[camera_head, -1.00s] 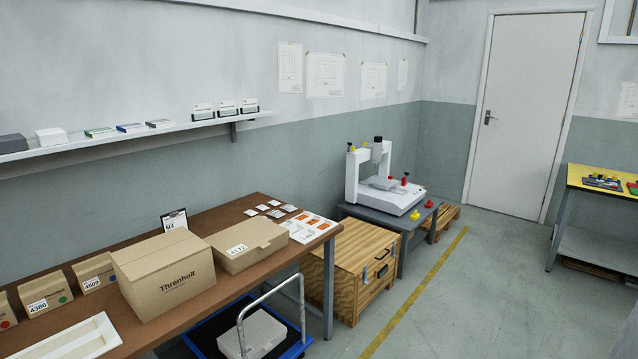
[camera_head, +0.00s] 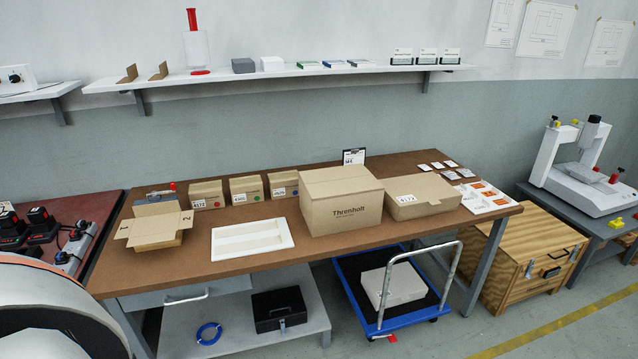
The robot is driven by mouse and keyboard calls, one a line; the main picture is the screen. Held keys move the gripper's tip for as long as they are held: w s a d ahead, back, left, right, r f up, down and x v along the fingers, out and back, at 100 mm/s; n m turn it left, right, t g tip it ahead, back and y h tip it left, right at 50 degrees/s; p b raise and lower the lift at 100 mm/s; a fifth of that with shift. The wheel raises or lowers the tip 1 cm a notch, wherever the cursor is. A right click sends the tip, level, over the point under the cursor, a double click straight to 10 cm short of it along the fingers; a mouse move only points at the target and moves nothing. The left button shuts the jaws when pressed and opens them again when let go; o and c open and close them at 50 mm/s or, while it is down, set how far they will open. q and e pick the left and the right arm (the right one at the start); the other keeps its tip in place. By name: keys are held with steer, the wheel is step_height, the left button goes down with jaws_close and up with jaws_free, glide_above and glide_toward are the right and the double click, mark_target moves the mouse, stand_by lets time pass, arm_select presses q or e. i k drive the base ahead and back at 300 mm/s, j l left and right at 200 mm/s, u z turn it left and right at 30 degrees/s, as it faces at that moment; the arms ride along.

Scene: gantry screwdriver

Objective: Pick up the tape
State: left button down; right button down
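I cannot tell for certain which thing is the tape. A blue ring (camera_head: 208,333), which could be a roll of tape, lies flat on the grey lower shelf (camera_head: 240,318) under the brown workbench. A small tool with a red part (camera_head: 172,186), perhaps a tape dispenser, sits on the bench behind the open cardboard box (camera_head: 155,228) and is partly hidden by it. Neither of my grippers is in view.
A black case (camera_head: 279,309) stands right of the blue ring. The brown bench (camera_head: 400,238) holds cartons and a white tray (camera_head: 238,252). A blue trolley (camera_head: 350,300) stands under its right half. A red-topped table (camera_head: 90,208) holds tools at left.

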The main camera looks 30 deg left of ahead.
mark_target(234, 247)
steer(key=k+j+u, duration=0.2)
steer(key=u, duration=0.15)
steer(key=k+j+u, duration=0.15)
steer(key=u, duration=0.25)
steer(key=k+j+u, duration=0.1)
steer(key=j+u, duration=0.25)
